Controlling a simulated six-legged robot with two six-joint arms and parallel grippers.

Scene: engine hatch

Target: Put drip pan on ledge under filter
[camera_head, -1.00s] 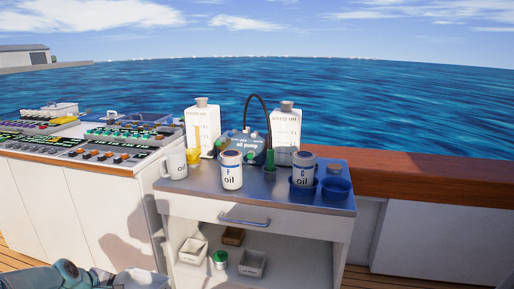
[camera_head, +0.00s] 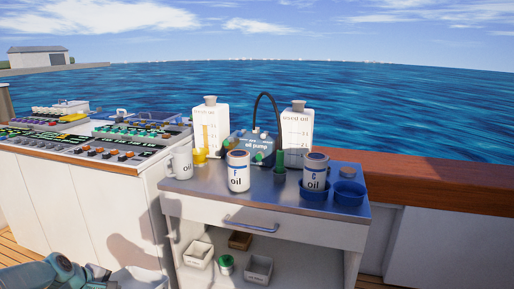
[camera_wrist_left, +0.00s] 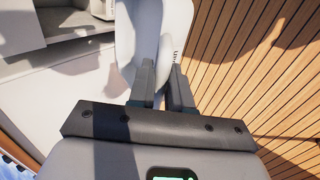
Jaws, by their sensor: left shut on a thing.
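My left gripper (camera_wrist_left: 163,88) is shut on the wall of a white, rounded, pan-like container (camera_wrist_left: 160,25). Part of a dark printed label shows beside the fingers; it is too cut off to read. In the head view the container (camera_head: 140,281) is at the bottom edge, left of the cart, mostly cut off. I cannot tell for certain that it is the drip pan. I cannot make out a mounted filter or its ledge in either view. My right gripper is not in view.
A white cart (camera_head: 270,220) carries two labelled oil canisters (camera_head: 238,172), blue bowls (camera_head: 349,193), an oil pump (camera_head: 252,148) and tall jugs (camera_head: 297,130). Small bins (camera_head: 258,269) stand on its lower shelf. A control console (camera_head: 80,140) is at left. Wooden deck shows in the wrist view.

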